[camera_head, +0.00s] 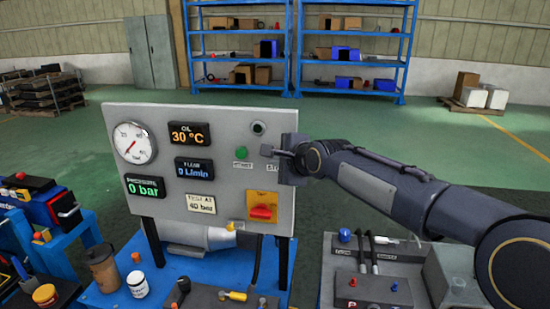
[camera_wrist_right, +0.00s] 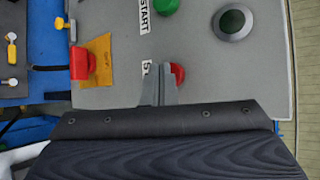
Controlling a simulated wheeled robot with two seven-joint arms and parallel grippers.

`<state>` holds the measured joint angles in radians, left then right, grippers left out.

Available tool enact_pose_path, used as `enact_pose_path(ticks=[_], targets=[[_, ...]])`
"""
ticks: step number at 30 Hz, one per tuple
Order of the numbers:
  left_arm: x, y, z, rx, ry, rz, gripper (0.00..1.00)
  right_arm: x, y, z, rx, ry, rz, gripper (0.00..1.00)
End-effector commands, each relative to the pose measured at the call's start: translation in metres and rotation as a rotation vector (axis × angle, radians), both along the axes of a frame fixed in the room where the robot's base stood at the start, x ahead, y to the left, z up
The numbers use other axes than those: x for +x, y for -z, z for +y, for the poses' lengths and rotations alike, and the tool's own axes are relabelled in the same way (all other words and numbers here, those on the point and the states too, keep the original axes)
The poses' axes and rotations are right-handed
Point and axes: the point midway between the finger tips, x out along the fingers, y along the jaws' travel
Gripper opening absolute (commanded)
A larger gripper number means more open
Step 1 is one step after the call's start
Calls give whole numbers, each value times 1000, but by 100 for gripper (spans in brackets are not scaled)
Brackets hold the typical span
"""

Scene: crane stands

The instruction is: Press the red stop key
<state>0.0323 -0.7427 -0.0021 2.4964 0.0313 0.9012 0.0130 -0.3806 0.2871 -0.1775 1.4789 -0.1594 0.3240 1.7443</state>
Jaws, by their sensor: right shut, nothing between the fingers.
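The red stop key (camera_wrist_right: 178,74) is a small round red button on the grey panel (camera_head: 165,228). In the right wrist view it shows partly behind the fingertips, beside a white label. In the head view my gripper hides it. My right gripper (camera_head: 268,151) is shut and empty, with its fingers (camera_wrist_right: 157,88) pointing at the panel and overlapping the stop key's edge. I cannot tell whether they touch it. The green start button (camera_head: 241,153) is to the left of the fingertips in the head view. My left gripper is not in view.
A red rotary switch (camera_head: 262,212) on an orange plate sits low on the panel. A dark round knob (camera_head: 258,128) is above the fingertips. A gauge (camera_head: 134,143) and several displays fill the panel's left. A blue bench (camera_head: 165,280) with a cup (camera_head: 103,267) stands in front.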

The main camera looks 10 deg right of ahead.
Motion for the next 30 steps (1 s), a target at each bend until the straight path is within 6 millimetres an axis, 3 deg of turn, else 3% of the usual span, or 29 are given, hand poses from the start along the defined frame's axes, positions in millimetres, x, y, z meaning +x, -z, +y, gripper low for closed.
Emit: enact_pose_path(ticks=[9, 20, 30], targets=[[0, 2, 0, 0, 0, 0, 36, -15, 0, 6, 1, -1, -1, 0], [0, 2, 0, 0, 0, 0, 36, -17, 0, 7, 0, 0, 0, 0], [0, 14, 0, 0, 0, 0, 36, -45, 2, 20, 0, -5, -3, 0]])
